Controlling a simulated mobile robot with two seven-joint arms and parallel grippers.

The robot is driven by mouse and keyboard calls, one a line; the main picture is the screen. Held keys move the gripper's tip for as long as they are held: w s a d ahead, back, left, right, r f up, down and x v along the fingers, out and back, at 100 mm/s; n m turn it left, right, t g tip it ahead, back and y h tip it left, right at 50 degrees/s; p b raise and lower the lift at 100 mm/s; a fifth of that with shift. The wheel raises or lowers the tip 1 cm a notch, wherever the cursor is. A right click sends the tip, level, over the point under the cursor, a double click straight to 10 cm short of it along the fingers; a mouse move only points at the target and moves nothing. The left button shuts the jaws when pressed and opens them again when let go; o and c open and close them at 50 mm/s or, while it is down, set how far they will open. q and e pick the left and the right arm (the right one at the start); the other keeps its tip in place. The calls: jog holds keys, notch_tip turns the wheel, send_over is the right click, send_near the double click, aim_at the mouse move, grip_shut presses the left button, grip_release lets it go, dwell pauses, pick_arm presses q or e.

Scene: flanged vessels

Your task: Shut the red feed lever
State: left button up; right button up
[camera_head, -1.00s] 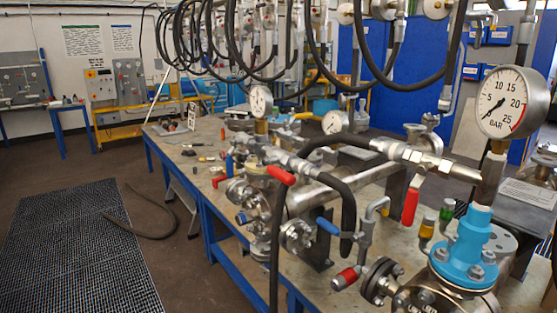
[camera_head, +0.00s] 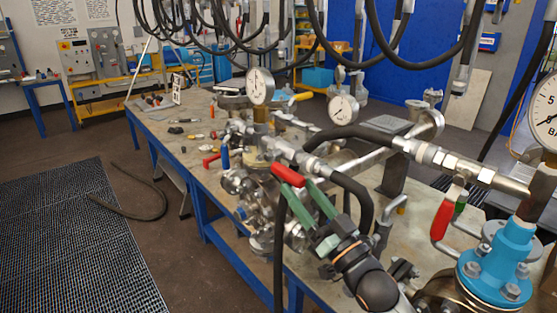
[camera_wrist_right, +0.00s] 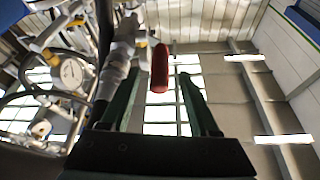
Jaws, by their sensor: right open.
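A red lever handle (camera_head: 288,175) sits on the valve and pipework over the bench, sloping down to the right. My right gripper (camera_head: 297,187), with green fingers, reaches up from below with its tips close to this handle. In the right wrist view the red handle (camera_wrist_right: 160,68) appears between the tips of the two open fingers, beyond or just at them; contact is not clear. Another red lever (camera_head: 443,218) hangs down at the right, and a smaller red one (camera_head: 211,160) is farther left. No label shows which is the feed lever. My left gripper is out of view.
A black hose (camera_head: 355,195) curves just right of the fingers. Pressure gauges (camera_head: 260,86) stand behind, and a blue flanged fitting (camera_head: 500,255) is at the right. Hoses hang overhead.

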aim_at(277, 163)
jog(key=p+x, duration=0.1)
jog(key=x, duration=0.7)
jog(key=shift+w+a, duration=0.2)
jog(key=c, duration=0.7)
grip_shut()
jog(key=shift+s+a, duration=0.1)
jog(key=shift+a, duration=0.05)
